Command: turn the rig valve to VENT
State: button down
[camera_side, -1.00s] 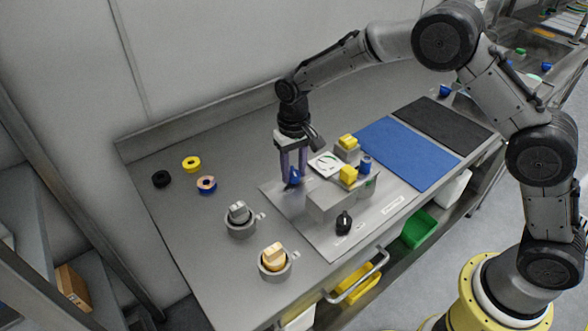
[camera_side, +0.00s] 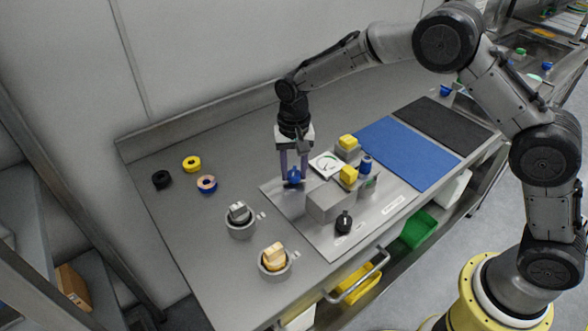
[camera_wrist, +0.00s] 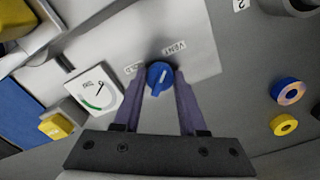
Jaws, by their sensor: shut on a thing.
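The rig valve is a blue knob (camera_wrist: 159,78) with a white pointer line, in the wrist view. My gripper (camera_side: 292,178) points down at the rig plate and is shut on the knob, one purple finger on each side. In the wrist view, the VENT label (camera_wrist: 174,47) lies just above and right of the knob, and a second, upside-down label (camera_wrist: 134,69) lies at its left. The pointer line leans up and slightly right, roughly toward VENT; I cannot tell whether it lines up exactly. In the side view the fingers partly hide the blue knob (camera_side: 294,174).
A dial gauge (camera_side: 325,164), yellow-topped blocks (camera_side: 348,174) and a grey box (camera_side: 330,202) stand close right of my gripper. A black knob (camera_side: 344,222) is in front. Rings (camera_side: 192,163) and two round holders (camera_side: 241,219) are at left.

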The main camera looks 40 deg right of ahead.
aim_at(294, 173)
jog(key=shift+w+r, duration=0.1)
jog(key=shift+r, duration=0.05)
jog(key=shift+c, duration=2.3)
grip_release()
notch_tip(294, 173, up, 14)
